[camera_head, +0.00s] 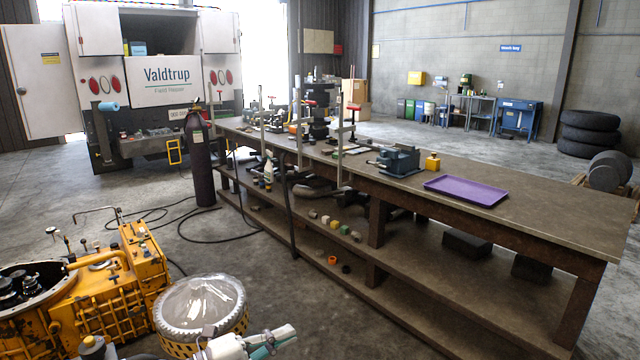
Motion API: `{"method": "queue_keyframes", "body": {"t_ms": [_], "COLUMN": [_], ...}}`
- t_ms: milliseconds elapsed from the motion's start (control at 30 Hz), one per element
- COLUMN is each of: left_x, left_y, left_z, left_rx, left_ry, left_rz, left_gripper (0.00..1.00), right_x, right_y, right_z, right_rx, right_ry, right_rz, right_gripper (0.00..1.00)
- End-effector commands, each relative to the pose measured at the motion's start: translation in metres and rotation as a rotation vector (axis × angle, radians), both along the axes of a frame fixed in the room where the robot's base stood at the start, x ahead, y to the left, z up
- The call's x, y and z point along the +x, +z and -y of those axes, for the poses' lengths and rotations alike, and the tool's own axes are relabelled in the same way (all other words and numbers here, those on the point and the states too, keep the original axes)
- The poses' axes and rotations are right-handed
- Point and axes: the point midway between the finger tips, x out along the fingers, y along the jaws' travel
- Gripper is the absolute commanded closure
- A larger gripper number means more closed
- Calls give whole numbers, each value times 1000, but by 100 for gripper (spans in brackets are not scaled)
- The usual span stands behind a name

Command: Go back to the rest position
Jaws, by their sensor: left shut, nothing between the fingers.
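My left gripper (283,335) shows at the bottom edge of the head view, left of centre. It is pale with teal parts, and its fingers are shut with nothing between them. It points to the right over the floor, in front of a round, clear-topped part (199,305) with a yellow perforated side. In the picture it overlaps the lower edge of that part; I cannot tell the gap between them. An open yellow transmission housing (130,275) stands at the lower left. My right gripper is not in view.
A long workbench (480,235) runs from the back centre to the right, with a purple tray (467,190), a blue-grey vise (397,160) and clamps on it. A dark gas cylinder (200,165) stands by its far end. Hoses lie on the floor.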

Motion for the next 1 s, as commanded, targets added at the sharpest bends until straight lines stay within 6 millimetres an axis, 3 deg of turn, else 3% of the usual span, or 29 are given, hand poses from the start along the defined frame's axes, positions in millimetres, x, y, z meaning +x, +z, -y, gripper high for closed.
{"method": "queue_keyframes", "body": {"t_ms": [67,167,267,367,500,600,800,1000], "left_x": [-3,-3,-10,-33,-94,-139,-212,-274], "left_y": [16,20,-2,-44,-114,-148,-185,-200], "left_z": [-1,-26,-63,-100,-135,-143,-145,-139], "left_rx": [-207,-419,-574,-665,-684,-649,-559,-463], "left_ry": [146,375,625,876,1175,1302,1435,1497], "left_rz": [-42,-142,-301,-512,-859,-1056,-1347,-1572], "left_gripper": [100,100,100,100,100,100,100,100], "right_x": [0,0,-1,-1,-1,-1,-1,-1], "right_y": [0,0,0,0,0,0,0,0], "right_z": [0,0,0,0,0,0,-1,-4], "right_rx": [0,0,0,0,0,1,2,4], "right_ry": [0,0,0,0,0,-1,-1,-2], "right_rz": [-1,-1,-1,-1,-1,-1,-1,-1], "right_gripper": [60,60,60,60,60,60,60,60]}}
